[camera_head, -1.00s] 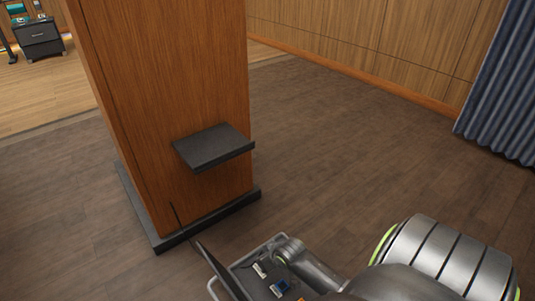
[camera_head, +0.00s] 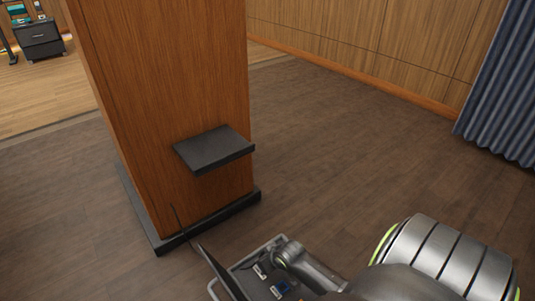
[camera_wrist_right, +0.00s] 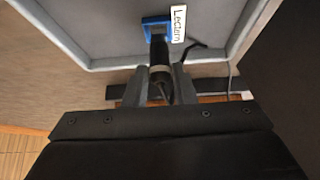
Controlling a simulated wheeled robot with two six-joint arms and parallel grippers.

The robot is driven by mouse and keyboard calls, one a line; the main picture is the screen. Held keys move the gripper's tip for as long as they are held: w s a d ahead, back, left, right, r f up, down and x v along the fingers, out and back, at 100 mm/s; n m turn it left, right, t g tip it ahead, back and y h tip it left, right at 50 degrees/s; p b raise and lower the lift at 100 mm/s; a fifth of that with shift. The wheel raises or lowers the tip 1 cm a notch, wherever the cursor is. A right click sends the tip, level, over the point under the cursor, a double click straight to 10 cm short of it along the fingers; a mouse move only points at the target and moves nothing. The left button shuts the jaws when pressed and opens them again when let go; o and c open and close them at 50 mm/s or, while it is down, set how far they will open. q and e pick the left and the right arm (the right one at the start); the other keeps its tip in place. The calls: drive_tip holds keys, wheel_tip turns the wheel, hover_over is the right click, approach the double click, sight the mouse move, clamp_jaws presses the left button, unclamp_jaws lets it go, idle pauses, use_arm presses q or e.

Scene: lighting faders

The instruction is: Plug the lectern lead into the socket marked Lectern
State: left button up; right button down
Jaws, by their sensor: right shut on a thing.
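In the right wrist view my right gripper (camera_wrist_right: 160,84) is shut on a black cylindrical plug (camera_wrist_right: 159,50), the lectern lead's end. The plug's front end meets the blue socket (camera_wrist_right: 152,24); I cannot tell how far in it sits. A white label reading "Lectern" (camera_wrist_right: 179,23) is beside that socket. A cable loops behind the plug between the fingers. In the head view my right arm reaches over the grey tray-like box (camera_head: 213,287) at the bottom; its fingers are hidden there. My left gripper is not in view.
The box has a raised rim, and a dark upright panel (camera_head: 219,272) stands at its left. Another blue socket-like part (camera_head: 284,287) shows inside. A wooden pillar (camera_head: 165,100) with a dark shelf (camera_head: 213,150) stands behind. The floor right of it is clear.

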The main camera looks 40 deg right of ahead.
drive_tip(key=shift+f, duration=0.9)
idle(1.2)
idle(0.5)
drive_tip(key=shift+f, duration=0.2)
idle(0.4)
drive_tip(key=c, duration=1.1)
unclamp_jaws()
